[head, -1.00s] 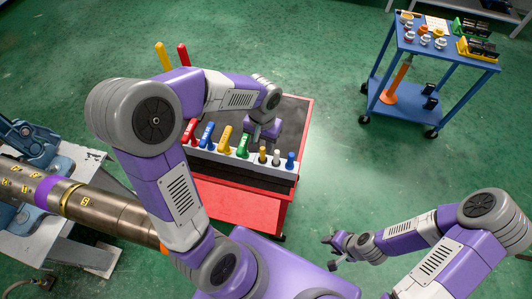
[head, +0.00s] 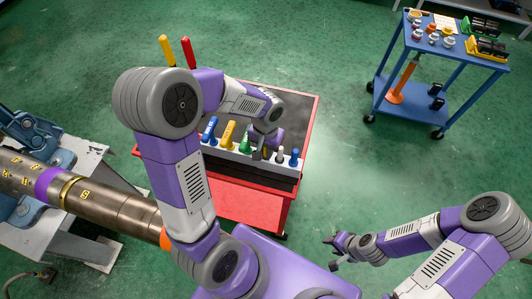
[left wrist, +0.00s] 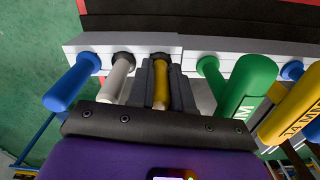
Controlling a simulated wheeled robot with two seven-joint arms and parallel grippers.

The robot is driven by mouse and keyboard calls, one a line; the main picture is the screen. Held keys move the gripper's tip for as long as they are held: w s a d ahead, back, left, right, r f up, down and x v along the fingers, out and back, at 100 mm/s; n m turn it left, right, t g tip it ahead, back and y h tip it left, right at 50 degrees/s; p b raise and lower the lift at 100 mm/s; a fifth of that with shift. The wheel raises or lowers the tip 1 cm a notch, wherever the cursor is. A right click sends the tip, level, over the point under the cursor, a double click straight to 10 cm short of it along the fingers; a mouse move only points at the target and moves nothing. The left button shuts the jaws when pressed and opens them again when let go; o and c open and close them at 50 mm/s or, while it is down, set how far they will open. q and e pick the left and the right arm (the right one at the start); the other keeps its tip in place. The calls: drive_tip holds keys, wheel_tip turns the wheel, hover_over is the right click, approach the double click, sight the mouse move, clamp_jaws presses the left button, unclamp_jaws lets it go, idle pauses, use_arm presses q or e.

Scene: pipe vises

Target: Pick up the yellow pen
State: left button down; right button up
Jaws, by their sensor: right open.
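The yellow pen (left wrist: 161,88) stands in the light grey rack (left wrist: 85,40) in the left wrist view, between a white pen (left wrist: 118,78) and a green pen-like handle (left wrist: 212,75). My left gripper (left wrist: 161,80) has its dark fingers close on both sides of the yellow pen and looks shut on it. In the head view my left gripper (head: 258,151) is at the rack's front, hiding the yellow pen. The white pen (head: 281,153) and a blue pen (head: 293,157) stand to its right. My right gripper (head: 337,250) is open and empty, away from the cart.
A big green handle (left wrist: 250,85) and a yellow handle (left wrist: 295,105) stand close on the right in the left wrist view. The rack sits on a red cart (head: 250,205). A blue cart (head: 440,55) stands at the back right. A large pipe (head: 80,195) lies at left.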

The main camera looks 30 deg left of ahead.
use_arm(q)
wheel_tip(320, 180, up, 10)
drive_tip(key=p, duration=0.2)
drive_tip(key=shift+p, duration=0.3)
drive_tip(key=shift+f, duration=0.1)
